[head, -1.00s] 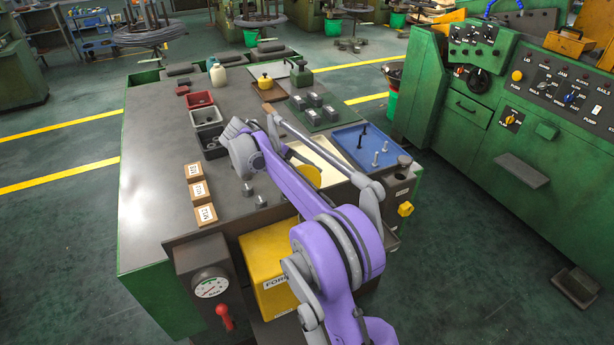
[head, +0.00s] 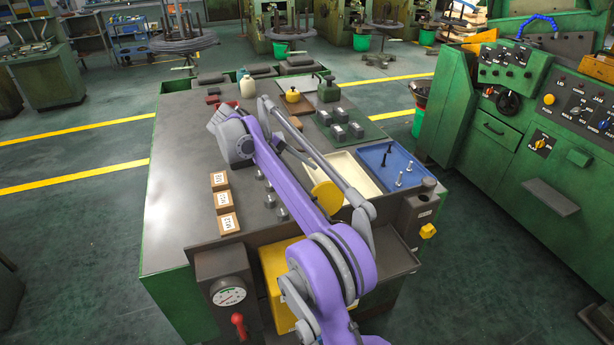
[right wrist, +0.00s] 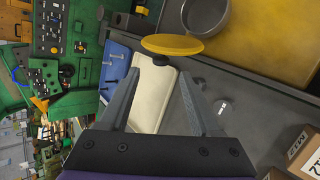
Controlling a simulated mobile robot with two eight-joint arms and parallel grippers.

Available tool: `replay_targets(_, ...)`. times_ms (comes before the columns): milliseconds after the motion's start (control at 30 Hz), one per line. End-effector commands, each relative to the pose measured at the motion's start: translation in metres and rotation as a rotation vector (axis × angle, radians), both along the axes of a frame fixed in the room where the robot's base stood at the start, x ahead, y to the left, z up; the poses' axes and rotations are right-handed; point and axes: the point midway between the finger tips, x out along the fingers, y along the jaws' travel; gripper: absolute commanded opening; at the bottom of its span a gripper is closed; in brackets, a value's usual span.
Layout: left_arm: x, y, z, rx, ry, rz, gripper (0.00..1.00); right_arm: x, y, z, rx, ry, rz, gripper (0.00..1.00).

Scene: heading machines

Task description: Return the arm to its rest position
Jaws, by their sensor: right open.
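My right arm, purple and grey, reaches from the bottom of the head view over the workbench (head: 180,155). It bends back near the small bins. My right gripper (right wrist: 160,72) is open in the right wrist view, with nothing between its grey fingers. In that view a cream tray (right wrist: 153,92) shows behind the fingers, and a yellow disc (right wrist: 172,45) shows just beyond them. My left gripper is not in view.
Three labelled wooden blocks (head: 223,200) stand at the bench's left front. A blue tray (head: 396,165) with metal pins lies at the right. A pressure gauge with a red lever (head: 239,325) is at the front. A green machine (head: 510,135) stands right. Bare bench top lies left.

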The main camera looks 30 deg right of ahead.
Motion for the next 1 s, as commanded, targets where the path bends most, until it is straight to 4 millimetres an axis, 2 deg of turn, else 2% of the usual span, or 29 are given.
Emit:
replay_targets(433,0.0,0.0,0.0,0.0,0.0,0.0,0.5,0.0,0.0,0.0,0.0,0.0,0.001,0.64)
replay_targets(567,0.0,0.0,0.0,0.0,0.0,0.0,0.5,-0.006,0.004,0.001,0.022,-0.021,0.018,0.64)
replay_targets(767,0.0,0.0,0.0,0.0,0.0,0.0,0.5,-0.038,0.029,-0.004,0.143,-0.131,0.097,0.64)
replay_targets(1000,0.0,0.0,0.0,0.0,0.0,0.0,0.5,-0.1,0.073,-0.028,0.324,-0.321,0.194,0.64)
